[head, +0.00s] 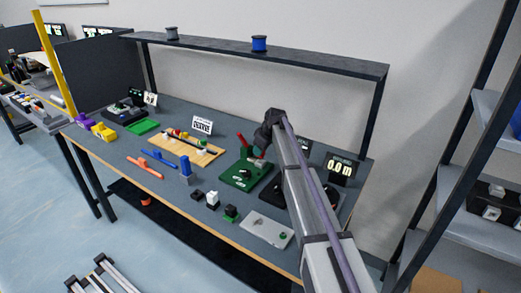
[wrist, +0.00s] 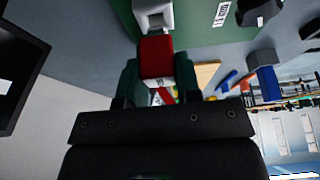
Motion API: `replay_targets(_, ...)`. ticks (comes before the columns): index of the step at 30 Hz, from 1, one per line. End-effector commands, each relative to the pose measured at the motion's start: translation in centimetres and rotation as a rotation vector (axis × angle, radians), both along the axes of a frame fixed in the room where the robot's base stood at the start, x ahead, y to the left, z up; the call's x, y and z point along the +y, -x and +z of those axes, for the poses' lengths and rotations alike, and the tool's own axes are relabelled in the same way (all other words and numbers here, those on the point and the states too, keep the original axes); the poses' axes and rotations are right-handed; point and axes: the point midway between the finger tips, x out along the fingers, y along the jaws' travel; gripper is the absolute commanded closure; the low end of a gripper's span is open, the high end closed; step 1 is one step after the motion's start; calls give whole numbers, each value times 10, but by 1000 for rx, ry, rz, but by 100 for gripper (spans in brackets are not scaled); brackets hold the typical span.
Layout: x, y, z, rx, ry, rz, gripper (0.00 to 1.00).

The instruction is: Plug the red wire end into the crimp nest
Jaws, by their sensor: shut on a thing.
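In the wrist view my gripper (wrist: 158,72) is shut on the red wire end (wrist: 157,52), a red block between the two dark green fingers. The far end of the red block meets or overlaps a light grey block with a dark opening, which looks like the crimp nest (wrist: 153,12). I cannot tell whether the red end is inside it or just in front. The nest stands on a green base (head: 234,182). In the head view my gripper (head: 257,152) is low over the back of this base, and my arm partly hides that area.
A wooden board (head: 160,147) with several coloured pieces lies left of the green base. A blue upright block (head: 185,166) and small black and white blocks (head: 212,198) stand in front. A grey plate (head: 262,229) lies at front right. A display (head: 340,168) stands behind my arm.

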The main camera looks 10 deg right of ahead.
Motion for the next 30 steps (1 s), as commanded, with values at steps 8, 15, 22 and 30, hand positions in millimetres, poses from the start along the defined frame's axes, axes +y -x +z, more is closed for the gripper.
replay_targets(8,0,0,-8,0,0,0,92)
replay_targets(15,0,0,-14,0,0,0,92)
replay_targets(22,0,0,-20,0,0,0,92)
replay_targets(30,0,0,-27,0,0,0,92)
